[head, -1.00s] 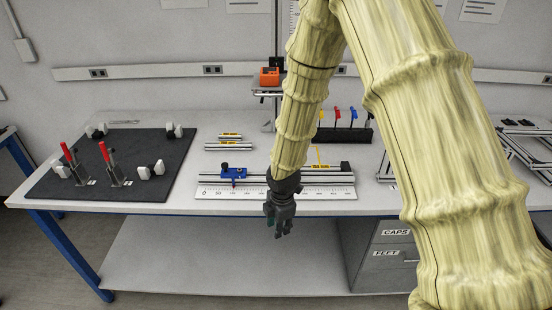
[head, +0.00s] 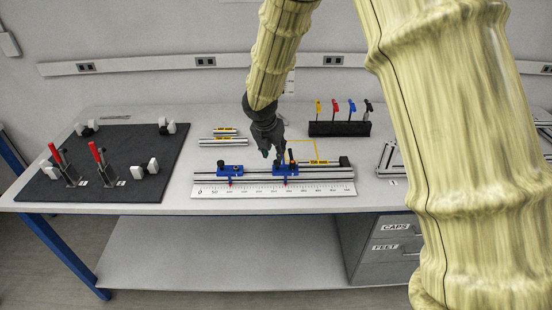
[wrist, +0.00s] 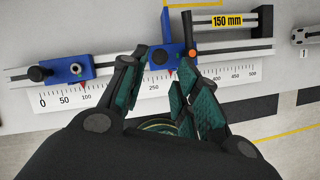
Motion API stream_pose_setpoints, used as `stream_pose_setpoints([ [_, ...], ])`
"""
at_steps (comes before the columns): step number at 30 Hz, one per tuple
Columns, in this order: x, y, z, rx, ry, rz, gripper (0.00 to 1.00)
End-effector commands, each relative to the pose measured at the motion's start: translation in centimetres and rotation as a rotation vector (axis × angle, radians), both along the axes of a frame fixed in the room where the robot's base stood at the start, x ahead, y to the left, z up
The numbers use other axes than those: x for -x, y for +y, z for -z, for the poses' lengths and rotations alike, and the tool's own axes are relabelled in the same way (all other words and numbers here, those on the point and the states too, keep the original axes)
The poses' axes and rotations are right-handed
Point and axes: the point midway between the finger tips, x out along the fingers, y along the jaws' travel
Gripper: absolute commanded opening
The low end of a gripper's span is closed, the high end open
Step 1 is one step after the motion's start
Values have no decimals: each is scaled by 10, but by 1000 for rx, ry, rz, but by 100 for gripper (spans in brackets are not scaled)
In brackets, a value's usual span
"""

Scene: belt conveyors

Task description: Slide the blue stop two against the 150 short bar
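Blue stop two (head: 285,170) sits mid-rail on the measuring rail (head: 325,174). It also shows in the wrist view (wrist: 172,55), near the 300 side of the scale. The 150 short bar (wrist: 227,21), with a yellow "150 mm" label, lies along the rail just right of that stop; it also shows in the head view (head: 318,162). I cannot tell whether stop and bar touch. My gripper (head: 272,155) is over the rail at stop two. In the wrist view my gripper (wrist: 162,82) is open, its fingers apart near the stop, holding nothing visible.
Another blue stop (head: 230,170) sits at the rail's left. A black end block (wrist: 265,20) is right of the bar. A white ruler (head: 255,190) runs along the front. Loose bars (head: 222,141), a tool rack (head: 340,128) and a dark clamp board (head: 110,190) lie around.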

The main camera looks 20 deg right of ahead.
Motion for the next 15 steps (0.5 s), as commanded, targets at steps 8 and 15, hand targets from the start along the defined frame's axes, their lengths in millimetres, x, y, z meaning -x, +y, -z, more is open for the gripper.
stream_pose_setpoints([
  [8,-10,-7,32,1,2,0,31],
  [15,-17,-13,53,-1,1,0,31],
])
